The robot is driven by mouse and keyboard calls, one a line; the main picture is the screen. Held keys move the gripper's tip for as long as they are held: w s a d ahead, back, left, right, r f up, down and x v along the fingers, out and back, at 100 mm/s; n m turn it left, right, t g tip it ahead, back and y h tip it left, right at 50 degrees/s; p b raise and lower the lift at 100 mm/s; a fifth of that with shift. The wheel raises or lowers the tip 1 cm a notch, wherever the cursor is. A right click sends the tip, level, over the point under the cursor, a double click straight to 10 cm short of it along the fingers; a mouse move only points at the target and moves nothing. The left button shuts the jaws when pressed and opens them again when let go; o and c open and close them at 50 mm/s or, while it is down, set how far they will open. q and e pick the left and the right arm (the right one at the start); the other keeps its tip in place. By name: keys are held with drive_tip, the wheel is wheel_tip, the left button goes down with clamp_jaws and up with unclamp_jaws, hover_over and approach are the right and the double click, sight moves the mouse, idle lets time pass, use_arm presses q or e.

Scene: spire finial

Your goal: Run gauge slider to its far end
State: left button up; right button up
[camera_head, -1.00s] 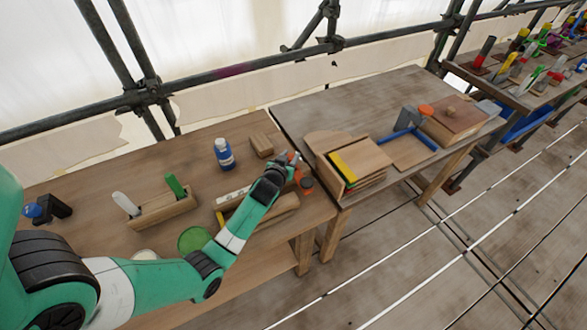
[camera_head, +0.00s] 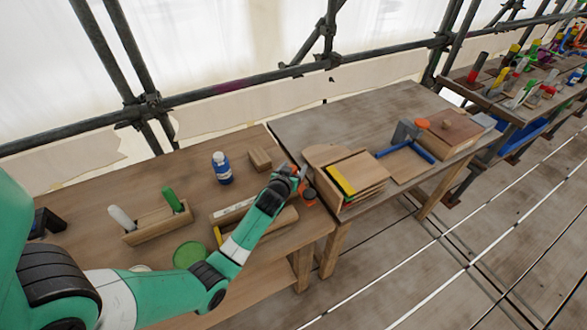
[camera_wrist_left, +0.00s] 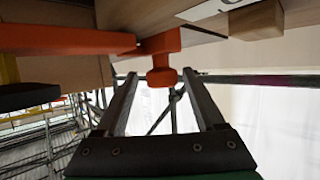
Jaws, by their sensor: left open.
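My left gripper (camera_head: 294,171) is at the right end of the nearer wooden table. In the left wrist view its two dark fingers (camera_wrist_left: 160,80) are apart. An orange-red knob (camera_wrist_left: 162,48) with a narrow neck shows between and just beyond the fingertips; I see no clear contact. An orange-red bar (camera_wrist_left: 65,40) lies beside the knob at upper left. In the head view, orange-red parts (camera_head: 309,193) show beside the gripper, partly covered by it. I cannot tell for sure which part is the gauge slider. My right gripper is not in view.
A blue bottle (camera_head: 222,168), a wooden block (camera_head: 260,159), a holder (camera_head: 158,223) with green and white handles, and a green disc (camera_head: 189,255) are on the nearer table. The adjoining table (camera_head: 330,125) carries a wooden box with a yellow strip (camera_head: 341,180) close by the gripper.

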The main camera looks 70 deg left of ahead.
use_arm(q)
drive_tip(key=p+v, duration=0.3)
drive_tip(key=v, duration=0.8)
drive_tip(key=shift+s+d+p, duration=0.15)
drive_tip(key=shift+d+p, duration=0.1)
drive_tip(key=shift+p, duration=0.05)
drive_tip(key=shift+d, duration=0.1)
